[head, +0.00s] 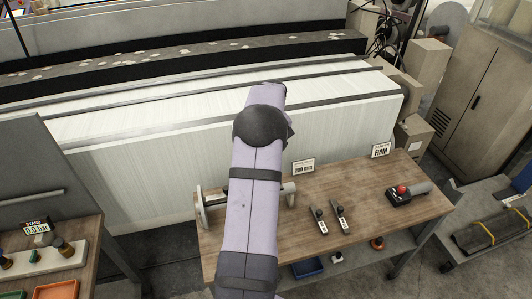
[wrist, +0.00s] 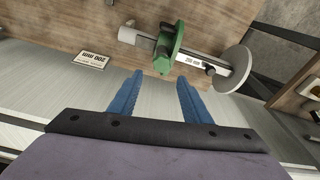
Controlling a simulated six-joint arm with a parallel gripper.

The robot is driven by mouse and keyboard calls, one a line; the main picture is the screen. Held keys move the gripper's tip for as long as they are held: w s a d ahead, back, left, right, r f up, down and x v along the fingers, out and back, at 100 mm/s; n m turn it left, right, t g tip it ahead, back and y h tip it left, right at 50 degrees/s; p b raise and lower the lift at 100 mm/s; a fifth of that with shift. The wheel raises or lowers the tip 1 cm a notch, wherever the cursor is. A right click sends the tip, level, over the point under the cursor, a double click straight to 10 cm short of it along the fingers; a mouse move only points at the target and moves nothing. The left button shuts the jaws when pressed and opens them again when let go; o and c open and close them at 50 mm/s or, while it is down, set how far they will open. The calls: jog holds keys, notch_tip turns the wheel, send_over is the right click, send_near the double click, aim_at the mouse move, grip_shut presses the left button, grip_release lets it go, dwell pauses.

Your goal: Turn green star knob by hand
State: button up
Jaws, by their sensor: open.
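In the wrist view, a green knob (wrist: 168,48) sits on a metal bar device on the wooden bench, between a pale cylinder (wrist: 130,36) and a large pale disc (wrist: 233,68). It is seen nearly edge-on. My gripper (wrist: 158,77) shows two blue fingers, spread apart with nothing between them. The knob lies just beyond the fingertips and apart from them. In the head view, my arm hides the knob and the fingers; only the device's disc end (head: 200,208) and cylinder end (head: 288,193) show at either side.
The wooden bench (head: 400,222) also bears two dark-handled tools (head: 330,218), a red-button box (head: 402,194) and a card reading FIRM (head: 380,150). Another card (head: 303,167) stands behind the device. The loom's white warp sheet (head: 130,190) lies behind the bench.

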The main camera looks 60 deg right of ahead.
jog(key=shift+a+n, duration=0.2)
jog(key=shift+n, duration=0.5)
jog(key=shift+f, duration=0.1)
jog(key=shift+w+d+f+b, duration=0.1)
jog(key=shift+w+f+b, duration=0.1)
jog(key=shift+f+b, duration=0.85)
jog(key=shift+w+d+f+b, duration=0.15)
jog(key=shift+f+b, duration=0.55)
jog(key=shift+f, duration=0.8)
jog(key=shift+w+d+f+b, duration=0.1)
jog(key=shift+w+f+b, duration=0.1)
jog(key=shift+f+b, duration=0.85)
jog(key=shift+f, duration=0.3)
jog(key=shift+c, duration=0.6)
jog(key=c, duration=0.6)
jog(key=shift+c, duration=0.2)
